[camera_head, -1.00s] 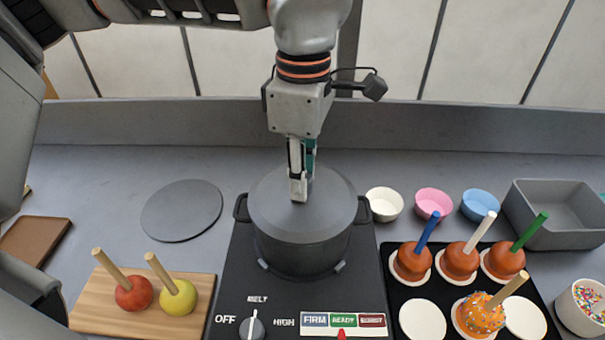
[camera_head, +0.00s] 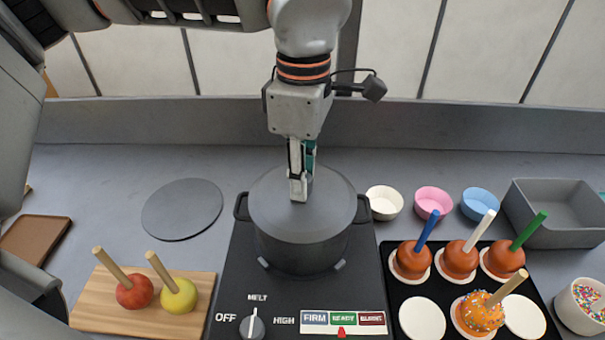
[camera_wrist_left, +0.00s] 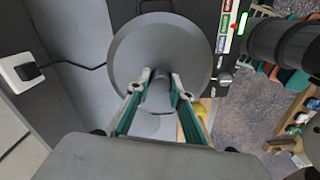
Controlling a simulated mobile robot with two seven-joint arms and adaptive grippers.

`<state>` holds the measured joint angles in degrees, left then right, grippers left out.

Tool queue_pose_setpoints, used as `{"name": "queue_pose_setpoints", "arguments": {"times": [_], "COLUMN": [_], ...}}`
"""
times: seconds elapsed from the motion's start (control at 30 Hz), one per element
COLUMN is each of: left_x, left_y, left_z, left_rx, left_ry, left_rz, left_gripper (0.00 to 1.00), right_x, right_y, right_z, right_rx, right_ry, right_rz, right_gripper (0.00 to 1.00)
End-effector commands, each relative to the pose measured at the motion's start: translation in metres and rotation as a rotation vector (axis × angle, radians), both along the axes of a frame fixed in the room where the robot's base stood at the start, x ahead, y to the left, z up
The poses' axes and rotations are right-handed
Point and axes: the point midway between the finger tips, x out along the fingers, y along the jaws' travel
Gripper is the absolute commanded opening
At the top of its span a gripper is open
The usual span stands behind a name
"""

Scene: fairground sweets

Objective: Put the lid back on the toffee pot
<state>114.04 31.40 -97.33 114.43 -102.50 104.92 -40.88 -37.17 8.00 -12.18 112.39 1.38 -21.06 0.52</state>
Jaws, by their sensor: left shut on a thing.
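The dark grey toffee pot (camera_head: 300,250) stands on the black melting plate in the middle of the head view. Its round grey lid (camera_head: 270,205) lies over the pot's mouth and looks level; I cannot tell whether it is fully seated. The lid also fills the middle of the left wrist view (camera_wrist_left: 127,55). My left gripper (camera_head: 299,194) points straight down over the lid's middle. Its fingers are shut on the lid's knob, which shows between the fingertips (camera_wrist_left: 159,88) in the wrist view. My right gripper is not in view.
A flat grey disc (camera_head: 182,210) lies left of the pot. A wooden board (camera_head: 90,312) holds two apples on sticks. Right are a black tray (camera_head: 456,310) with coated apples, small bowls (camera_head: 434,203) and a grey bin (camera_head: 560,215). The melt knob (camera_head: 252,327) is in front.

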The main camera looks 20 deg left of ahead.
Motion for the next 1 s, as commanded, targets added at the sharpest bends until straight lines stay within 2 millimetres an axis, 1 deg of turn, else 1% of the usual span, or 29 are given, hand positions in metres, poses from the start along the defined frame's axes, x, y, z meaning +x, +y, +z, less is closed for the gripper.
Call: {"name": "queue_pose_setpoints", "arguments": {"times": [0.17, 0.2, 0.23, 0.27, 0.5, 0.57, 0.6, 1.0], "left_x": [0.0001, 0.0000, 0.0000, 0.0000, 0.0000, -0.0001, -0.0001, -0.0001], "left_y": [0.0000, 0.0000, 0.0000, 0.0000, 0.0000, 0.0001, 0.0001, 0.0000], "left_z": [0.0001, 0.0001, 0.0001, 0.0001, 0.0000, -0.0002, -0.0002, 0.0024], "left_rx": [0.000, 0.000, 0.000, 0.000, 0.000, 0.000, 0.000, 0.000], "left_ry": [0.000, 0.000, 0.000, 0.000, 0.000, 0.001, 0.001, 0.000], "left_rz": [0.000, 0.000, 0.000, 0.000, 0.000, 0.000, 0.000, 0.000], "left_gripper": [0.00, 0.31, 0.39, 0.41, 0.41, 0.55, 0.57, 0.57], "right_x": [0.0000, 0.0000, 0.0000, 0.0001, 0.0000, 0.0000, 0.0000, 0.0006], "right_y": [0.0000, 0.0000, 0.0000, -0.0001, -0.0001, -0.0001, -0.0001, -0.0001], "right_z": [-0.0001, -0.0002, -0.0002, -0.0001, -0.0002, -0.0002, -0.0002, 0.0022], "right_rx": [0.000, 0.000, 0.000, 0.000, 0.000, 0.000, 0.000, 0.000], "right_ry": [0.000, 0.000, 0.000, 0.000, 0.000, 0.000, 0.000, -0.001], "right_rz": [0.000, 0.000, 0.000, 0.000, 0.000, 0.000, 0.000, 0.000], "right_gripper": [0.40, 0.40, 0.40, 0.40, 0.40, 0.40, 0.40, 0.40]}}
